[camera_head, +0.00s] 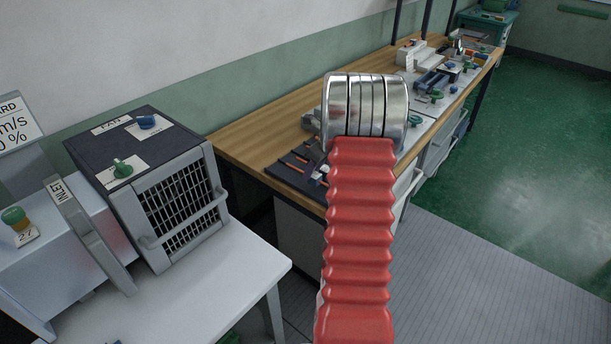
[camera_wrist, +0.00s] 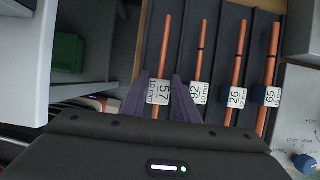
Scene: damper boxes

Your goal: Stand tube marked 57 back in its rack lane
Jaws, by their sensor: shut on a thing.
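Tube 57 (camera_wrist: 165,48) is a thin copper-coloured rod with a white tag reading 57, 10 mm. My gripper (camera_wrist: 160,98) is shut on it near the tag, one dark finger on each side. The tube lies lengthwise along the leftmost dark lane of the rack (camera_wrist: 184,35) in the wrist view. I cannot tell whether it touches the lane floor. Tubes marked 92 (camera_wrist: 203,40), 26 (camera_wrist: 240,50) and 65 (camera_wrist: 273,50) lie in the lanes to the right. In the head view, the dark rack (camera_head: 290,178) shows on the bench, partly hidden.
The wooden bench (camera_head: 255,135) runs to the back right with several tools on it. A grey box with a grille (camera_head: 180,205) stands on a white table (camera_head: 235,262) at left. A grey unit with a blue knob (camera_wrist: 305,162) is right of the rack.

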